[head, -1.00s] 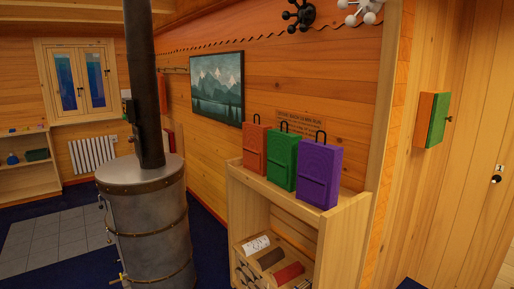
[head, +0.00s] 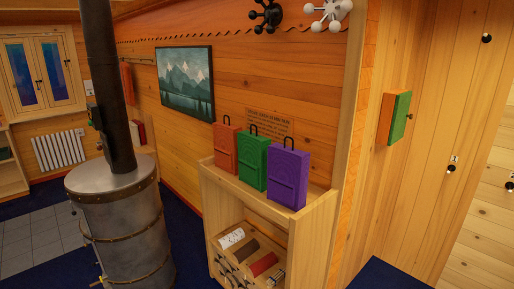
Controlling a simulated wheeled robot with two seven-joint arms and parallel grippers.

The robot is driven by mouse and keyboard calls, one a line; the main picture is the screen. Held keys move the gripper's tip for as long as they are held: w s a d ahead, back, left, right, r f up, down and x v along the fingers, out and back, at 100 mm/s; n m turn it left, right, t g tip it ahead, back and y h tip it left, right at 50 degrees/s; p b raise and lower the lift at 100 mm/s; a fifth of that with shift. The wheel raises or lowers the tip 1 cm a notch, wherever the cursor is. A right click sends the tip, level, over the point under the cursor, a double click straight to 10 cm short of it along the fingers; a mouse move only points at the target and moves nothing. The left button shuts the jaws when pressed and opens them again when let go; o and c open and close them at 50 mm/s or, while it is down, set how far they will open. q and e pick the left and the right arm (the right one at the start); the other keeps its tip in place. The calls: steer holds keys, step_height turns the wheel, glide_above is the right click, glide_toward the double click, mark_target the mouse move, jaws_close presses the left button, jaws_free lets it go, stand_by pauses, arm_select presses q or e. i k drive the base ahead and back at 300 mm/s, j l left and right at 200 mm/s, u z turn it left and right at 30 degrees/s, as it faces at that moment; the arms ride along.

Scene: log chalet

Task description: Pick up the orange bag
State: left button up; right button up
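The orange bag (head: 227,146) stands upright on top of a wooden shelf unit (head: 318,222), at the left end of a row of three bags. It has a dark loop handle on top. The green bag (head: 253,162) stands to its right, and the purple bag (head: 287,177) is at the right end, nearest to me. The green bag overlaps the orange bag's right edge in the picture. Neither of my grippers shows in the head view.
A metal stove (head: 122,225) with a dark pipe stands left of the shelf unit. Several rolls, including a red one (head: 264,264), lie in the unit's lower rack. Blue carpet (head: 185,215) shows between stove and unit. A small green-and-orange box (head: 397,118) is on the right wall.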

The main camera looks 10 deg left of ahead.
mark_target(225, 134)
steer(key=i+j+z, duration=0.55)
steer(key=j, duration=0.25)
steer(key=i+j+z, duration=0.25)
steer(key=i+j, duration=0.15)
steer(key=j, duration=0.15)
